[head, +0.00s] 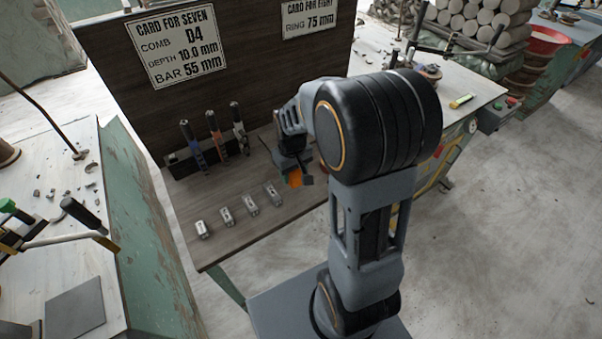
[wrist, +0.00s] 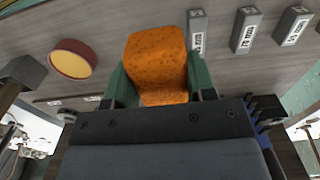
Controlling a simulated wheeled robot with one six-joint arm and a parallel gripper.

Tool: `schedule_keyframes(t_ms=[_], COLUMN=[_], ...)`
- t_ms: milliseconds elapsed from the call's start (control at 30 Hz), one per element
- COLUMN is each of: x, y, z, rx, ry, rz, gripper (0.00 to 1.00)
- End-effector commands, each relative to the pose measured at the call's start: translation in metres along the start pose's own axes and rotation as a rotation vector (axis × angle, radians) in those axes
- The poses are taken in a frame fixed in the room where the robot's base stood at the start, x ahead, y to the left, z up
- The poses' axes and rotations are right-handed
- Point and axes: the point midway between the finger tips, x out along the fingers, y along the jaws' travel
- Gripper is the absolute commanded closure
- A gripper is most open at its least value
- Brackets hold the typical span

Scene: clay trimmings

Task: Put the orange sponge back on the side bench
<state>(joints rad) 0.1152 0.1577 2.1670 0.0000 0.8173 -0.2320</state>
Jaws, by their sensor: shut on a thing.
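My gripper (head: 292,166) is over the wooden bench top (head: 238,190) in the head view. It is shut on the orange sponge (head: 296,179), of which only a small part shows there. In the wrist view the sponge (wrist: 157,62) is a speckled orange block between the two green fingers of my gripper (wrist: 156,78). Bench top shows beyond the sponge in the wrist view. I cannot tell whether the sponge touches the bench.
Several small grey labelled blocks (head: 250,203) stand in a row along the bench's front. Several upright handled tools (head: 214,132) stand behind them, below a board (head: 250,70) with cards. A round red-rimmed, tan-faced thing (wrist: 73,58) is left of the sponge in the wrist view.

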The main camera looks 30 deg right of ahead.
Motion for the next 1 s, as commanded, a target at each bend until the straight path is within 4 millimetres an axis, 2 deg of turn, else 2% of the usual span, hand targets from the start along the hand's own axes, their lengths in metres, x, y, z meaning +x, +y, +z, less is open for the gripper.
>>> schedule_keyframes(t_ms=[100, 200, 400, 733, 1000], x=[0.015, 0.035, 0.057, 0.07, 0.1], y=[0.023, 0.034, 0.05, 0.059, 0.059], z=[-0.017, -0.025, -0.036, -0.043, -0.043], rx=[0.003, 0.0, 0.001, 0.003, 0.003], ry=[-0.005, -0.004, -0.002, 0.0, -0.001], rz=[-0.001, -0.001, -0.001, 0.0, -0.001], gripper=[0.76, 0.76, 0.76, 0.76, 0.76])
